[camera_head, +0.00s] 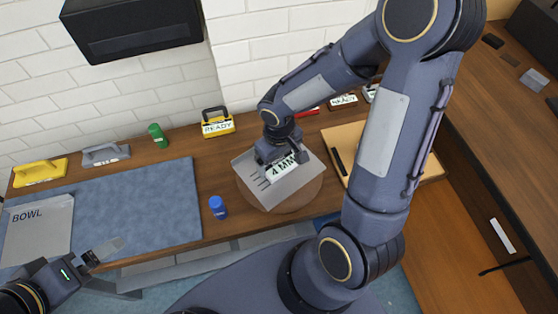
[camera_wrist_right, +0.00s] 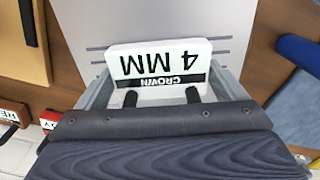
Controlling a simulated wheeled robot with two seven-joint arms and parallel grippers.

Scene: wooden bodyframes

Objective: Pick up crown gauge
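The crown gauge (camera_head: 284,167) is a white block marked "4 MM" with a dark strip reading "CROWN". It is over a pale grey sheet with dark lines. It also shows in the right wrist view (camera_wrist_right: 160,64). My right gripper (camera_head: 281,158) is right at the gauge, and in the right wrist view its grey fingers (camera_wrist_right: 162,92) stand wide apart near the block's two ends. Two short black posts show between them. I cannot make out firm contact. My left gripper (camera_head: 103,252) is empty at the lower left, seen edge-on.
The grey sheet (camera_head: 252,184) lies on a round wooden board (camera_head: 310,192). A blue cylinder (camera_head: 218,207) stands left of it. A yellow READY block (camera_head: 217,128) and a green cylinder (camera_head: 157,136) stand behind. A blue mat (camera_head: 150,205) covers the left bench.

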